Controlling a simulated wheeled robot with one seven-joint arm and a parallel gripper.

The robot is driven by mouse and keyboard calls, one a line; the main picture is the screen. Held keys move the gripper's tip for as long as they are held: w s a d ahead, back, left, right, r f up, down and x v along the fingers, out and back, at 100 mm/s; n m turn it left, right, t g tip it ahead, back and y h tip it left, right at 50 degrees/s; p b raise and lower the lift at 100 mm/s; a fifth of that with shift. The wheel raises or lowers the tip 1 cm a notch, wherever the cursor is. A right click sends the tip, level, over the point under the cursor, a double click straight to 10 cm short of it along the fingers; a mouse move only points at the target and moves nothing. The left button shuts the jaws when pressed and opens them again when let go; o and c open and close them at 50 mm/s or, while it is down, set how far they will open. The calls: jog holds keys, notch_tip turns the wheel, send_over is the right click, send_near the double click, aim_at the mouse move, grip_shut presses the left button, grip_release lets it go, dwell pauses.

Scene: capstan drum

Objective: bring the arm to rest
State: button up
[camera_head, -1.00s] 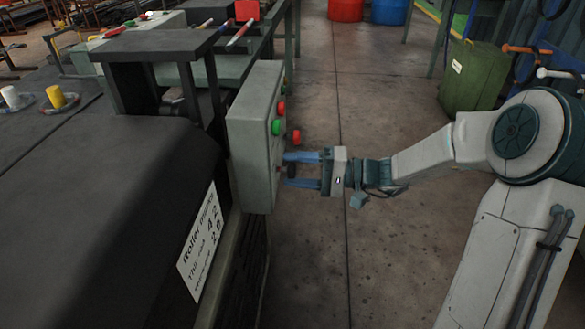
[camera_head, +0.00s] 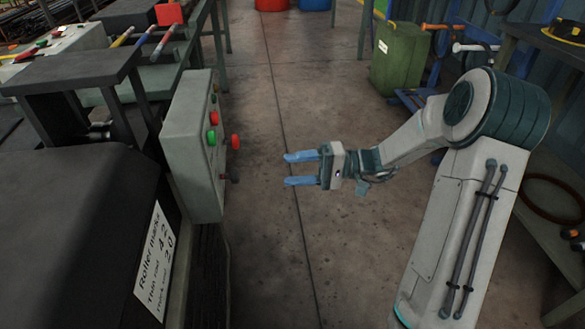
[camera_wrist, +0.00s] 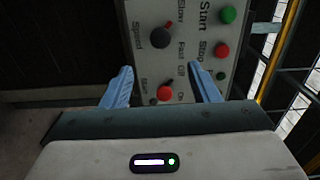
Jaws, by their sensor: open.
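My gripper (camera_head: 302,170) is open and empty, with two blue fingers pointing left toward the control box (camera_head: 194,150). A clear gap of floor shows between the fingertips and the box in the head view. My arm (camera_head: 405,140) reaches in from the right, bent at the elbow. In the wrist view the blue fingers (camera_wrist: 160,88) stand apart in front of the box's panel (camera_wrist: 188,70), which carries a dark speed knob (camera_wrist: 160,38), a green start button (camera_wrist: 228,15), a red stop button (camera_wrist: 222,50) and a red off/on knob (camera_wrist: 165,92).
A dark machine (camera_head: 70,220) with a roller marks label (camera_head: 154,262) fills the left. A green bin (camera_head: 398,58) and trolley stand at the back right. A bench (camera_head: 560,215) runs along the right edge. The floor (camera_head: 285,250) between is clear.

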jog(key=s+r+g+h+p, duration=0.2)
jog(key=s+r+h+p, duration=0.7)
jog(key=s+r+p, duration=0.4)
jog(key=s+d+r+t+h+p, duration=0.2)
jog(key=d+r+h+p, duration=0.1)
jog(key=r+p, duration=0.3)
jog(key=s+d+r+t+h+p, duration=0.2)
jog(key=d+r+h+p, duration=0.1)
jog(key=r+p, duration=0.3)
jog(key=s+d+r+m+t+h+p, duration=0.1)
jog(key=s+d+r+h+p, duration=0.1)
jog(key=r+p, duration=0.4)
notch_tip(320, 180, up, 2)
jog(key=shift+d+r+t+h, duration=0.1)
jog(key=shift+d+t+h, duration=0.35)
jog(key=shift+d, duration=0.3)
